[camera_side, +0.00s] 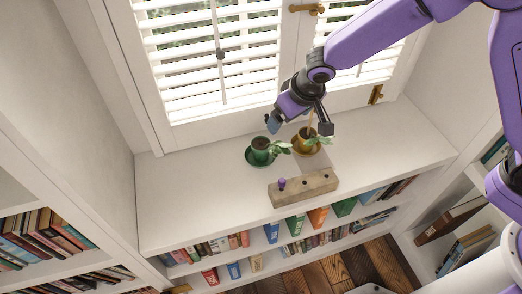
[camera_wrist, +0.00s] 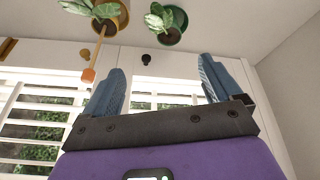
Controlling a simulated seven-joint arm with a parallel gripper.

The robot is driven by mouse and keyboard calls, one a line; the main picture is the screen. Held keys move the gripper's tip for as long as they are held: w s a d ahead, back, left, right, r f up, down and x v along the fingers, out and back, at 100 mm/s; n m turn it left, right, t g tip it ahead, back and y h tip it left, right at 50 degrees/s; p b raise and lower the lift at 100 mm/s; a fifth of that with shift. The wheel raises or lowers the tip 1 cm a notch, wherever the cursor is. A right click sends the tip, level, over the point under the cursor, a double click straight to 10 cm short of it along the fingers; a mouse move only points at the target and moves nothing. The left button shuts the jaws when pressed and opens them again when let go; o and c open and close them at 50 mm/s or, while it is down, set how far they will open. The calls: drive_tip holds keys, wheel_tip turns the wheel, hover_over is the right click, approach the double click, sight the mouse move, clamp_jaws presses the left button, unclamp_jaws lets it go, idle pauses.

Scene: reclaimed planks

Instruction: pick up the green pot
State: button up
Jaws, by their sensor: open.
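The green pot (camera_side: 261,150) stands on a green saucer on the white ledge, with a leafy plant leaning to its right. It also shows in the wrist view (camera_wrist: 171,38) near the top, partly covered by leaves. My gripper (camera_side: 300,124) is open and empty, with its blue-grey fingers spread. In the side view it is above and behind the pots, near the shutters. In the wrist view my gripper (camera_wrist: 160,68) has the green pot beyond the gap between its fingertips, apart from both.
A yellow pot (camera_side: 303,147) with a plant and a thin stake stands close right of the green pot. A wooden block (camera_side: 318,184) with a purple peg (camera_side: 282,183) lies in front. Shutters (camera_side: 210,60) rise behind. The ledge is clear at left.

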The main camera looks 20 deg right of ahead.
drive_tip(key=m, duration=0.2)
approach(260, 145)
drive_tip(key=x, duration=0.3)
drive_tip(key=shift+s+a+f, duration=0.15)
drive_tip(key=shift+a+f, duration=0.1)
drive_tip(key=shift+f, duration=0.1)
drive_tip(key=shift+d+x, duration=0.15)
drive_tip(key=shift+x, duration=1.15)
drive_tip(key=shift+d+x, duration=0.1)
drive_tip(key=shift+x, duration=1.2)
drive_tip(key=c, duration=1.4)
wheel_tip(260, 145, up, 13)
drive_tip(key=shift+r, duration=0.1)
drive_tip(key=shift+c, duration=0.2)
